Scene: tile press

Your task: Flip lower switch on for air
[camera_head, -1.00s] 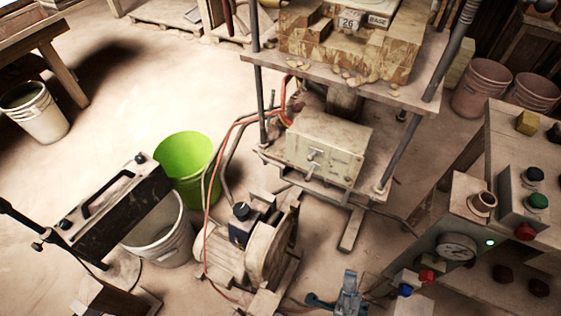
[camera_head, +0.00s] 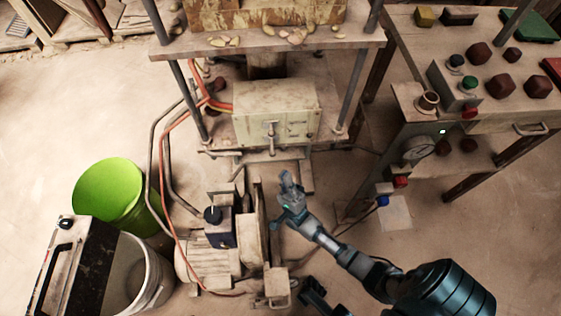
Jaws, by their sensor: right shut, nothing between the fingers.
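The beige switch box (camera_head: 300,118) sits under the press table in the upper middle of the head view. Small metal toggle levers (camera_head: 270,131) stick out of its front, one above the other; their exact positions are too small to tell. My right gripper (camera_head: 287,182) is shut and empty, below and slightly right of the box, apart from it, with its fingers pointing up toward it. My right arm comes in from the lower right. My left gripper is not in view.
The press table (camera_head: 350,42) overhangs the box, with posts on both sides. A motor pump (camera_head: 205,262) and orange hoses (camera_head: 163,160) are at left of my gripper. A green bucket (camera_head: 108,195) stands farther left. A control bench (camera_head: 400,130) is at right.

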